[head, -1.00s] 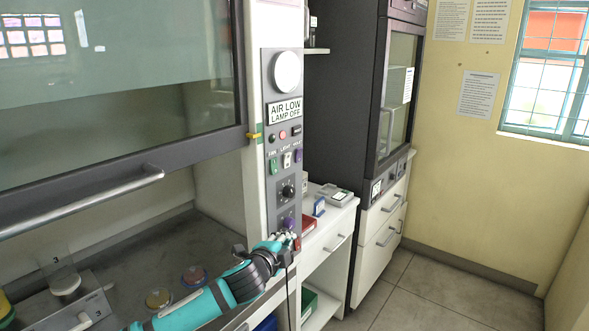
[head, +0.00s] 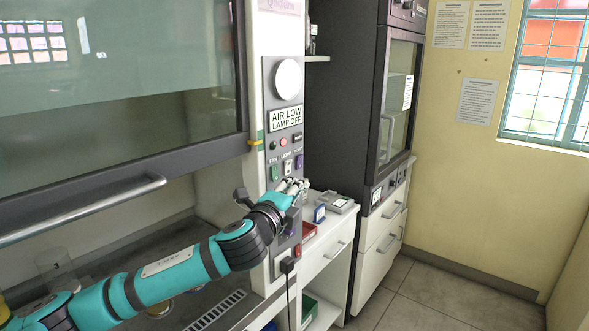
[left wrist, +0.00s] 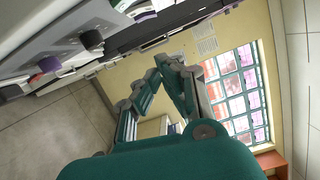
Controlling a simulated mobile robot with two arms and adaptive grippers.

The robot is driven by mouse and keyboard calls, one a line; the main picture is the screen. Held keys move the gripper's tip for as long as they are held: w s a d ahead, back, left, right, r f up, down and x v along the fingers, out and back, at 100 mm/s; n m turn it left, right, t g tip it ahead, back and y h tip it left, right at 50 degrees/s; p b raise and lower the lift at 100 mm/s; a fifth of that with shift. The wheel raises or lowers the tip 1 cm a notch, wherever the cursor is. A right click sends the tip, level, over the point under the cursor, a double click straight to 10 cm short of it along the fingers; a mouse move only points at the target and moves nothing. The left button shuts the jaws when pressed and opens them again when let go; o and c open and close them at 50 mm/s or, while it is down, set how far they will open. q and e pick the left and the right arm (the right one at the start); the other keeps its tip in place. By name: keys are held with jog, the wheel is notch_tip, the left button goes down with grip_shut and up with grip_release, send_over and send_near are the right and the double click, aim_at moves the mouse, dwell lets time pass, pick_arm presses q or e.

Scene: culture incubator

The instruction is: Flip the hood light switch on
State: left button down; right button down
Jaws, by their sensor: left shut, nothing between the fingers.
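The hood's control panel (head: 269,95) stands on the right post of the fume hood. The white switch under the LIGHT label (head: 288,169) sits in its middle row, between a green FAN switch (head: 274,173) and a purple switch (head: 299,162). My left gripper (head: 300,184) is shut and empty, its tips just below the light switch; I cannot tell whether they touch the panel. In the left wrist view the fingers (left wrist: 158,72) meet at their tips; a panel with dark and purple knobs (left wrist: 92,40) is at upper left. My right gripper is not in view.
A sign (head: 285,116) reads AIR LOW, LAMP OFF. The hood's glass sash (head: 110,70) and its bar handle (head: 90,207) are left of the panel. A white drawer counter (head: 325,255) and a dark cabinet (head: 345,110) stand to the right. Floor (head: 395,300) is free beyond.

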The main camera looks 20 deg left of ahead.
aim_at(295, 171)
pick_arm(q)
jog(key=w+a+p, duration=0.1)
jog(key=w, duration=0.1)
jog(key=w+a+p, duration=0.1)
jog(key=w, duration=0.2)
jog(key=w+a+p, duration=0.1)
jog(key=w, duration=0.2)
jog(key=shift+w+r, duration=0.2)
jog(key=shift+r, duration=0.1)
jog(key=shift+d, duration=0.1)
